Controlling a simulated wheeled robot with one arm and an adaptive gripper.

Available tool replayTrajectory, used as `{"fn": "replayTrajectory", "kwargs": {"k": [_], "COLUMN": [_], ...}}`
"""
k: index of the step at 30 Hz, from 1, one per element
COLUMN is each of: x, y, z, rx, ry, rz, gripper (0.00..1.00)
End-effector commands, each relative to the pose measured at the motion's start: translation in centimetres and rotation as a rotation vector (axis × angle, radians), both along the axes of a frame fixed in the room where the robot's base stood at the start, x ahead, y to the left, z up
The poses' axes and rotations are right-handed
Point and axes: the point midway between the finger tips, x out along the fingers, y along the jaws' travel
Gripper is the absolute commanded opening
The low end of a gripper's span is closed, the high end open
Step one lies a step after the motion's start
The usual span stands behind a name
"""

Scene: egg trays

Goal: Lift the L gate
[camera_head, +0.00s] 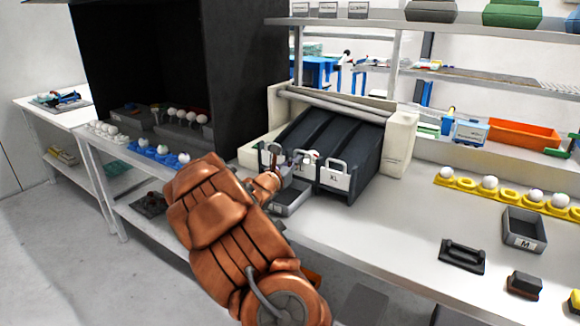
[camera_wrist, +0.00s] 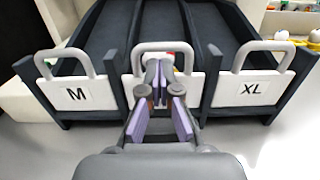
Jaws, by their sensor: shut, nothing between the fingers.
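The L gate is the middle white gate (camera_wrist: 194,82) of three, between gates marked M and XL; my fingers cover its label in the wrist view. Its grey loop handle (camera_wrist: 164,46) stands up at the top. I cannot tell whether the tips touch the gate or pass into the handle loop. All three gates look level.
The M gate (camera_wrist: 75,94) stands to the left and the XL gate (camera_wrist: 250,89) to the right, both close to my fingers. Dark sloping lanes (camera_head: 329,135) lie behind the gates. A grey bin (camera_head: 291,197) sits below.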

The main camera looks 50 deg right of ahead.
Motion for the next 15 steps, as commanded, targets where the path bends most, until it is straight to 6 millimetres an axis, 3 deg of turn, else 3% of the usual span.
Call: {"fn": "replayTrajectory", "kwargs": {"k": [15], "x": [-0.06], "y": [-0.83], "z": [0.14], "rx": [0.000], "ry": [0.001], "rz": [-0.002], "gripper": [0.00]}}
